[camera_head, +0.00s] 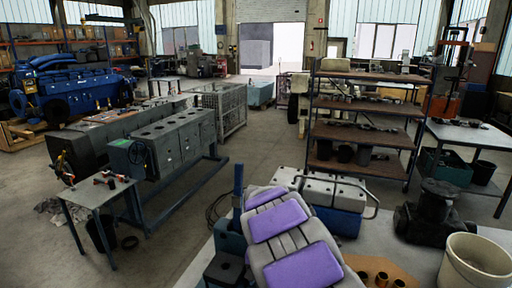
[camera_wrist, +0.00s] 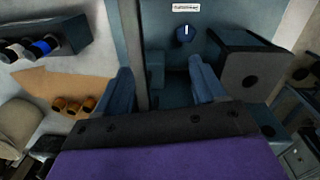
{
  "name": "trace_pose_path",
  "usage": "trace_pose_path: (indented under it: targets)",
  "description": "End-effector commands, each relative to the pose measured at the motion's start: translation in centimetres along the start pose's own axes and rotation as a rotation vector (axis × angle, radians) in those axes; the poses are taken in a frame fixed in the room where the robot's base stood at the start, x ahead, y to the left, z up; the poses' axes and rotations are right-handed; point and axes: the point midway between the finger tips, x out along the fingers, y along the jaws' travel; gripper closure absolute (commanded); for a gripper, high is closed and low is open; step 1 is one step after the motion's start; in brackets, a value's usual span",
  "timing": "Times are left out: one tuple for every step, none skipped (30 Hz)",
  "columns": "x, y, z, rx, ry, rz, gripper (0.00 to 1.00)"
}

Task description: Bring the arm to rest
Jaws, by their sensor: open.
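My gripper (camera_wrist: 163,88) shows in the wrist view as two blue-grey fingers, spread wide apart. No object is held between them. Beyond the gap is a blue-grey surface with a dark round knob (camera_wrist: 185,35) and a small white label (camera_wrist: 186,7). I cannot tell how far the fingertips are from that surface. The purple and dark band across the bottom of the wrist view is my own wrist. In the head view, my grey and purple arm rises from the bottom centre; the fingers cannot be made out clearly there.
Brown bushings (camera_wrist: 75,105) lie on a tan mat left of my gripper. A dark box (camera_wrist: 242,65) stands close on its right. In the head view, a shelf rack (camera_head: 365,112) and a cream bucket (camera_head: 474,262) stand right of my arm. Open floor (camera_head: 195,240) lies left of it.

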Motion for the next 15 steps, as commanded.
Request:
trace_pose_path:
  targets:
    - [-1.1, 1.7, 1.0, 0.013, 0.002, 0.005, 0.31]
    - [-1.5, 2.7, 1.6, 0.017, -0.001, 0.010, 0.31]
    - [-2.3, 3.8, 2.4, 0.021, 0.000, 0.014, 0.31]
    - [-2.7, 4.7, 3.1, 0.024, -0.004, 0.017, 0.31]
    - [-3.0, 5.6, 3.9, 0.027, -0.009, 0.021, 0.31]
    - [-3.7, 6.6, 4.9, 0.029, -0.012, 0.021, 0.31]
    - [-4.0, 7.3, 5.7, 0.030, -0.015, 0.023, 0.31]
    - [-4.3, 8.1, 6.5, 0.030, -0.021, 0.026, 0.31]
    - [-4.7, 9.0, 7.7, 0.031, -0.027, 0.026, 0.31]
    - [-5.0, 9.6, 8.6, 0.029, -0.031, 0.026, 0.31]
    - [-5.3, 10.2, 9.5, 0.027, -0.036, 0.026, 0.31]
    - [-5.6, 11.0, 10.8, 0.026, -0.042, 0.024, 0.31]
    - [-5.7, 11.6, 11.8, 0.023, -0.049, 0.024, 0.31]
    - [-5.9, 12.2, 12.8, 0.018, -0.054, 0.023, 0.31]
    - [-6.1, 12.8, 14.1, 0.013, -0.058, 0.019, 0.31]
